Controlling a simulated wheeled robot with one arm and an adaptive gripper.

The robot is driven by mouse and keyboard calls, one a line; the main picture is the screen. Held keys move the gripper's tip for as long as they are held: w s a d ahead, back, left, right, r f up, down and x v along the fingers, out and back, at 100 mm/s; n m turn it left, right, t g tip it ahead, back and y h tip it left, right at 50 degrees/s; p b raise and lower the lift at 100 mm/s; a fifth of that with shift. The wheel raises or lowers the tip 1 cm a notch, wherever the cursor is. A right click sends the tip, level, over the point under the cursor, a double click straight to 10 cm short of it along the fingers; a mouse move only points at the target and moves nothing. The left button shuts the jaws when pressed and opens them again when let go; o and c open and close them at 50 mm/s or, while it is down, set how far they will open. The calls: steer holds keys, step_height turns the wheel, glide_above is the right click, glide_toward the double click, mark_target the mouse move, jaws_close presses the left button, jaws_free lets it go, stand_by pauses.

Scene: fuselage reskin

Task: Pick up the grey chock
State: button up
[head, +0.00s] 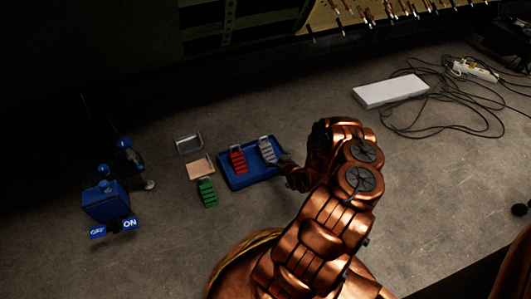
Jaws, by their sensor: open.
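The grey chock (267,151) is a ribbed block lying in the right part of a blue tray (236,184). A red chock (238,160) lies to its left in the same tray. A green chock (207,193) lies on the grey surface outside the tray, at its left. My gripper (283,165) is at the tray's right edge, just right of and below the grey chock. It is small and dark here and partly hidden by my copper arm. I cannot tell whether it touches the chock.
A metal dish (188,145) and a tan block (201,167) lie left of the tray. A blue device (106,203) stands farther left. A white box (390,91) and loose black cables (450,118) lie at the right. The surface below the tray is clear.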

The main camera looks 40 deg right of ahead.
mark_target(267, 149)
steer(key=shift+b+x, duration=1.4)
steer(key=shift+x, duration=1.65)
steer(key=shift+w+d, duration=0.1)
steer(key=shift+w, duration=0.55)
steer(key=c, duration=1.5)
